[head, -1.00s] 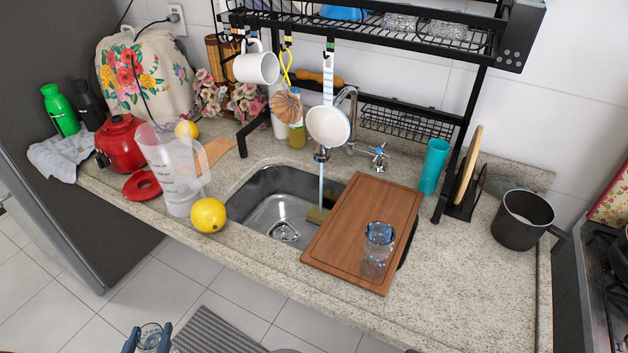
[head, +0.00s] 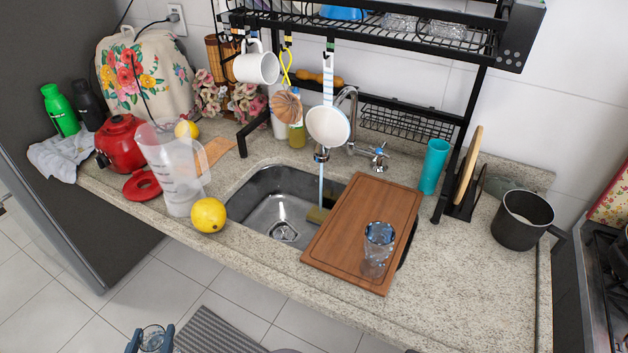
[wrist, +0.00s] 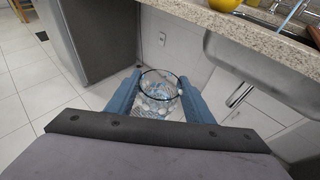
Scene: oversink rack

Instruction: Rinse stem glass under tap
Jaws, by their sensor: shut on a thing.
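My gripper (head: 151,341) is at the bottom left of the head view, in front of the counter and over the floor. Its two blue fingers are shut on a clear stem glass (head: 153,334). In the wrist view the glass (wrist: 160,96) sits between the fingers, its round rim showing; its stem and foot cannot be made out. The tap (head: 350,105) stands behind the sink (head: 262,205), and a thin stream of water (head: 321,182) falls into the basin. The glass is well away from the stream.
A wooden board (head: 345,215) covers the sink's right part, with a clear tumbler (head: 379,240) on it. A lemon (head: 208,215) and a clear jug (head: 180,180) stand left of the sink. A hanging white pan or ladle (head: 328,126) is near the tap. The counter edge (wrist: 250,30) lies ahead.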

